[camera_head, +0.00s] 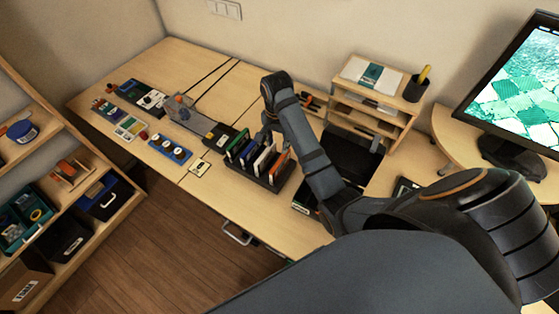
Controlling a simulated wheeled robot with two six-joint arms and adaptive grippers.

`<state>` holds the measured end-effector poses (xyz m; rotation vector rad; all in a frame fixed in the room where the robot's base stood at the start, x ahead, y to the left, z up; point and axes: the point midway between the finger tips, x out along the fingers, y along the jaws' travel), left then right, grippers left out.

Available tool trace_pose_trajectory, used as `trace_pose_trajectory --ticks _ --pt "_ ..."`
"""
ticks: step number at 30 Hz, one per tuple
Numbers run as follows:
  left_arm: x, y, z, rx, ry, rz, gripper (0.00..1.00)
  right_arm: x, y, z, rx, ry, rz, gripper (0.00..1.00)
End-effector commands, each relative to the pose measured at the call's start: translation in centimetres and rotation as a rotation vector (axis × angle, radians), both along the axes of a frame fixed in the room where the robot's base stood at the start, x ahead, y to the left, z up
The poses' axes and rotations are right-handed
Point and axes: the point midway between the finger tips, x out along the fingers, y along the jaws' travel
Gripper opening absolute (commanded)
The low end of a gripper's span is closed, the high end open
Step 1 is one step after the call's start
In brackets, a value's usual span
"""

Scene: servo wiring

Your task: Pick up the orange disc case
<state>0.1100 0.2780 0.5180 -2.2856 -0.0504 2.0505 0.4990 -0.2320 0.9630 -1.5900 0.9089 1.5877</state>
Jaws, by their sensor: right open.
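The orange disc case (280,165) stands upright in the dark rack (271,185), at its right end. White, blue and green cases (237,145) stand in the same rack to its left. My right arm reaches in from the lower right and bends down at its far end. My right gripper (265,138) is open, small in the view, just above and behind the rack. It is apart from the orange case, up and to its left. The wrist partly hides the gripper's fingers. My left gripper is not in view.
Left of the rack, the wooden desk (215,178) holds electronic boards and a blue module (170,149). A wooden organizer (366,95) and a monitor (512,95) stand to the right. A shelf with bins (68,232) is at the left.

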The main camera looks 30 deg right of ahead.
Motion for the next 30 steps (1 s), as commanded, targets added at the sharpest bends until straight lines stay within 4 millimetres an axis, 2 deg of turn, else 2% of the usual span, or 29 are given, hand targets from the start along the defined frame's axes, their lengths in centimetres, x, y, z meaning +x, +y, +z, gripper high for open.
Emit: trace_pose_trajectory --ticks 3,6,11,17,20,27,30 --pt "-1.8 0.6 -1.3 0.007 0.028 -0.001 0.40 0.0 0.0 -1.2 0.000 0.000 0.000 0.41" --pt "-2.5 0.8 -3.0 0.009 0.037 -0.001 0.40 0.0 0.0 -2.9 0.000 0.000 0.000 0.41" --pt "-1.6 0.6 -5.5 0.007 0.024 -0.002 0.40 0.0 0.0 -5.4 0.000 0.000 0.000 0.41" --pt "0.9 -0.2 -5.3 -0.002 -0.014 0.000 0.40 -0.1 -0.1 -5.5 -0.001 -0.001 0.000 0.41" --pt "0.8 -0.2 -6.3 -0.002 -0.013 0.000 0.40 -0.2 -0.1 -6.6 -0.001 -0.001 0.000 0.41" --pt "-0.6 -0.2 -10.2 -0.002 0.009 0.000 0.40 -0.7 -0.3 -10.6 0.000 0.000 0.001 0.41" --pt "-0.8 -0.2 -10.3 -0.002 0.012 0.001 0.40 -0.6 -0.3 -10.7 0.000 -0.001 0.000 0.41"
